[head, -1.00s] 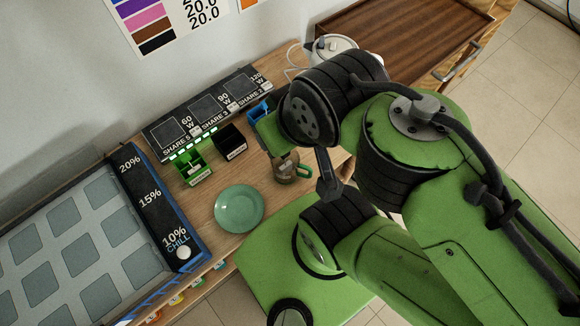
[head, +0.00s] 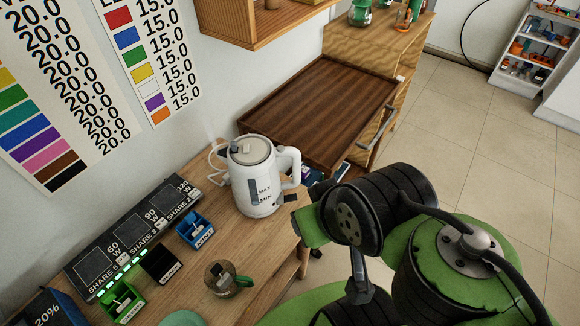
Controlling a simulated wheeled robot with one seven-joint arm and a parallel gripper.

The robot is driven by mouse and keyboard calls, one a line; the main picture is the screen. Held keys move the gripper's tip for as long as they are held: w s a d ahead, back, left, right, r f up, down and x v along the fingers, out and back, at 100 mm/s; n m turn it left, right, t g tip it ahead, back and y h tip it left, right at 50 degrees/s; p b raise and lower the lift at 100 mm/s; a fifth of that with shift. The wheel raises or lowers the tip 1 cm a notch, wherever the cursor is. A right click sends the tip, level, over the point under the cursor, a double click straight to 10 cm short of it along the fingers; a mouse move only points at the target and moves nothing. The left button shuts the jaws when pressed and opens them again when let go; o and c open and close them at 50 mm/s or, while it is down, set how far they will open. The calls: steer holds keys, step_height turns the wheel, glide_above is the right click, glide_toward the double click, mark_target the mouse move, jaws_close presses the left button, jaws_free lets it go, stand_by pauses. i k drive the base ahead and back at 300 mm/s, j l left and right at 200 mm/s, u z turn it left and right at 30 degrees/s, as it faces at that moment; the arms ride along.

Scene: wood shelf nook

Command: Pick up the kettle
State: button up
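The kettle (head: 258,186) is white with a grey lid and a dark water-level window marked MAX and MIN. It stands upright at the right end of the wooden table (head: 250,235), its white handle facing right. My green and black arm is to the right of the kettle and lower in the head view, apart from it. My gripper's fingers cannot be made out; the arm's own links hide them or they are outside the picture.
A brown wooden tray top (head: 325,105) lies behind the kettle. A glass mug (head: 222,278), blue box (head: 195,230), black box (head: 161,264) and green box (head: 122,300) stand in front and left. A wooden wall shelf (head: 262,22) hangs above. Open floor lies right.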

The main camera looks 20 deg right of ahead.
mark_target(256, 190)
steer(key=l+u, duration=0.15)
steer(key=u, duration=0.35)
steer(key=l+u, duration=0.2)
steer(key=u, duration=0.3)
steer(key=k+l+u, duration=0.1)
steer(key=u, duration=0.4)
steer(key=l+u, duration=0.15)
steer(key=u, duration=0.35)
steer(key=k+u, duration=0.15)
steer(key=u, duration=0.35)
steer(key=k+l+u, duration=0.1)
steer(key=u, duration=0.4)
